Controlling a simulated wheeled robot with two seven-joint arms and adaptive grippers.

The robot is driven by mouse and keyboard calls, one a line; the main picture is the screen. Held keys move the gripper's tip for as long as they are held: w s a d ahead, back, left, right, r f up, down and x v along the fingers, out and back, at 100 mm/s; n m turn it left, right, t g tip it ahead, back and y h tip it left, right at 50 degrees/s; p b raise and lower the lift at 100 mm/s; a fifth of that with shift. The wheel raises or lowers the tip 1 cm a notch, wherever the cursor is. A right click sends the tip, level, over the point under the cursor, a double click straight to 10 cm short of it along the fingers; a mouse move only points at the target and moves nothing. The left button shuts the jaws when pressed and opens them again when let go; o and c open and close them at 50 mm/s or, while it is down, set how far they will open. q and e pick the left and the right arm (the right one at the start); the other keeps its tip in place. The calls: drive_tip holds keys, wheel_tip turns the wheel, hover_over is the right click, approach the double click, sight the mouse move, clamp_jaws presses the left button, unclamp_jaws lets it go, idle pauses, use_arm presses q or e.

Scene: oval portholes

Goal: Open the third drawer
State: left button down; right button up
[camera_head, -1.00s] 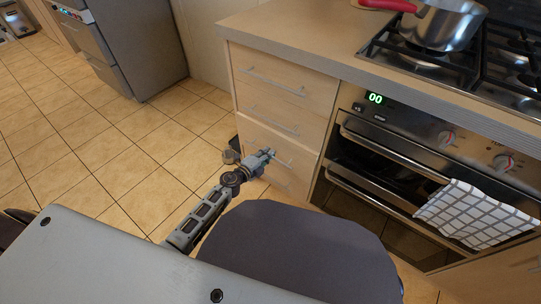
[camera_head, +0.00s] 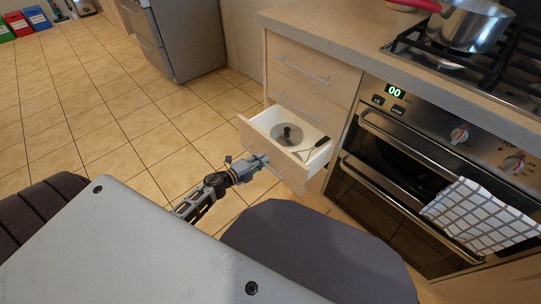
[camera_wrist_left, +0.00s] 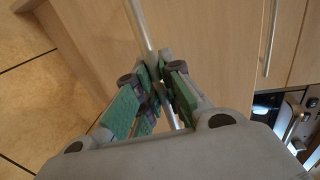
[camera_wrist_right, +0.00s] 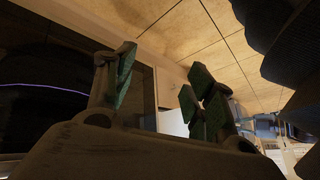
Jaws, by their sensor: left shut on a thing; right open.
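The third drawer (camera_head: 258,137) from the top of the wooden cabinet is pulled out, with its inside in view in the head view. In it lie a round lid with a dark knob (camera_head: 287,134) and a utensil with a dark handle (camera_head: 311,150). My left gripper (camera_head: 262,164) is at the front of this drawer. In the left wrist view my left gripper (camera_wrist_left: 163,78) is shut on the drawer's bar handle (camera_wrist_left: 139,32). My right gripper (camera_wrist_right: 158,92) is open and empty in the right wrist view, and it is not seen in the head view.
Two shut drawers with bar handles (camera_head: 302,69) are above the open one. An oven (camera_head: 400,150) with a checked towel (camera_head: 481,213) stands to the right. A pot (camera_head: 470,25) sits on the stove. The tiled floor (camera_head: 110,120) to the left is clear.

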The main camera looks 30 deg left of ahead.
use_arm(q)
drive_tip(key=f+p+v, duration=0.3)
drive_tip(key=v, duration=1.4)
drive_tip(key=shift+s+a+f+p, duration=0.2)
drive_tip(key=shift+s+p, duration=0.15)
drive_tip(key=shift+s, duration=0.2)
use_arm(e)
wheel_tip(320, 180, up, 8)
drive_tip(key=d+g+h, duration=0.1)
drive_tip(key=shift+s+d+n+g, duration=0.3)
drive_tip(key=shift+s+d+n, duration=0.1)
use_arm(q)
drive_tip(key=c, duration=1.5)
unclamp_jaws()
drive_tip(key=shift+c, duration=0.2)
use_arm(e)
drive_tip(key=shift+f, duration=0.1)
use_arm(q)
drive_tip(key=v, duration=1.2)
drive_tip(key=shift+s, duration=0.15)
use_arm(e)
drive_tip(key=shift+s, duration=0.15)
